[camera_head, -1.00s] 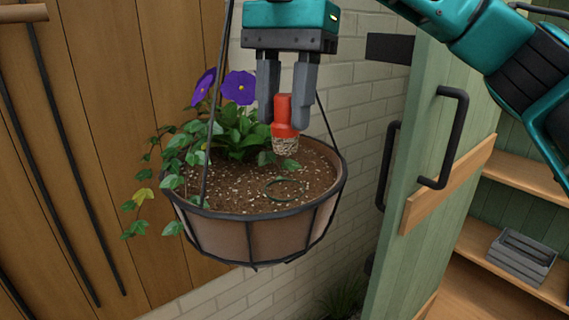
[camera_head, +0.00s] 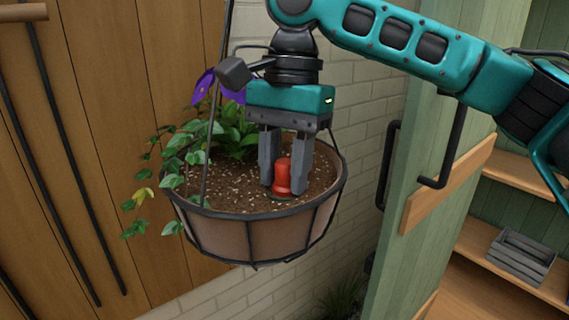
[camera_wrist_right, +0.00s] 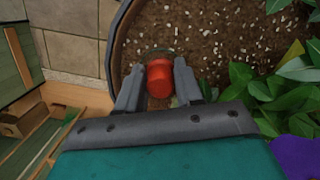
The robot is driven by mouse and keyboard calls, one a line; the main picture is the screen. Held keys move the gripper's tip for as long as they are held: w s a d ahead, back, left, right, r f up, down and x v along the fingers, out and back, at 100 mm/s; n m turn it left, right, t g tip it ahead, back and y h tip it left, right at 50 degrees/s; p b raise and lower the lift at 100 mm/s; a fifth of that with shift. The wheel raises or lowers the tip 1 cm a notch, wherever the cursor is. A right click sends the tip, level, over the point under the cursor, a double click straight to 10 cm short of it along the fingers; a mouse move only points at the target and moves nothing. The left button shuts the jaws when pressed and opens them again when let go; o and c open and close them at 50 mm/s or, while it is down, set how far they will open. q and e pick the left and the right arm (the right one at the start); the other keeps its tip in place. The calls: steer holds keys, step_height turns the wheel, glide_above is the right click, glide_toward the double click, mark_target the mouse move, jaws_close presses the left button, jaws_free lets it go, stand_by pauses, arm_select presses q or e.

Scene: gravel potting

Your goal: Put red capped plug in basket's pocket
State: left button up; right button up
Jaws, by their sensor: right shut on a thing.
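The red capped plug (camera_head: 283,177) stands about upright at the soil of the hanging basket (camera_head: 250,239), near its front right. Its pale lower part, seen earlier, is now hidden, and a bit of the dark green pocket ring shows at its base. My right gripper (camera_head: 282,190) points down into the basket and is shut on the plug. In the right wrist view the red cap (camera_wrist_right: 160,75) sits between the two fingers, close to the basket's rim (camera_wrist_right: 113,45). I cannot tell how deep the plug sits. My left gripper is not in view.
Leafy plants with purple flowers (camera_head: 204,86) fill the back left of the basket. Black hanger rods (camera_head: 214,110) rise from its rim. A green door with a black handle (camera_head: 388,165) and shelves with a grey crate (camera_head: 521,256) stand to the right.

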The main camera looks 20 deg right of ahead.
steer(key=o, duration=1)
step_height(320, 180, up, 12)
steer(key=w+d, duration=0.1)
steer(key=shift+w, duration=0.15)
steer(key=shift+d, duration=0.15)
